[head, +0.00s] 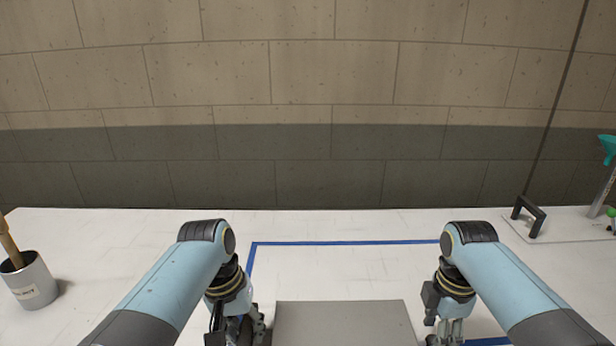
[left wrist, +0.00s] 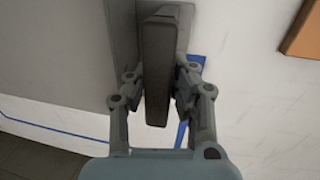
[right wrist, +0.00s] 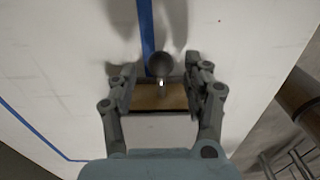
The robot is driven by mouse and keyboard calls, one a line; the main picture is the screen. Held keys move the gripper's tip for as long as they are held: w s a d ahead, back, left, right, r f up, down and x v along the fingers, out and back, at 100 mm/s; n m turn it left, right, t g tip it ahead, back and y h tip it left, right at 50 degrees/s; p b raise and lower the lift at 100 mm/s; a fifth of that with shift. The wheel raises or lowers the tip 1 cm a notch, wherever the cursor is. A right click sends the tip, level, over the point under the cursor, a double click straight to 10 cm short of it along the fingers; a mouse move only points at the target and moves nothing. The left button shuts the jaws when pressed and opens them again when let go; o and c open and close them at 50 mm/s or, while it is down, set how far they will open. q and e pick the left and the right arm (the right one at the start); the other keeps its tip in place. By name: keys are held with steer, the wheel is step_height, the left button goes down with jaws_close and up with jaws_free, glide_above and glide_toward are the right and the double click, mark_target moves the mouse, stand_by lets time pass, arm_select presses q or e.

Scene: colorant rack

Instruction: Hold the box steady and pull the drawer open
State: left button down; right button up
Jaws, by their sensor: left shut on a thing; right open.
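The grey box (head: 345,322) is at the bottom middle of the head view, cut off by the frame edge. My left gripper (head: 237,335) is at its left side. In the left wrist view it is shut on a dark grey upright bar (left wrist: 158,70) beside the box's grey side (left wrist: 121,45). My right gripper (head: 445,335) is at the box's right side, open. In the right wrist view its fingers stand on either side of a round dark knob (right wrist: 158,65) in front of the brown drawer front (right wrist: 158,98). I cannot tell whether they touch the knob.
Blue tape (head: 340,242) marks the white table (head: 150,240). A metal cup (head: 32,283) with a brown handle in it stands far left. A black handle (head: 528,214) and a stand with a green funnel (head: 608,146) are far right. An orange-brown object (left wrist: 302,30) shows in the left wrist view.

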steer(key=shift+f, duration=1.9)
jaws_close()
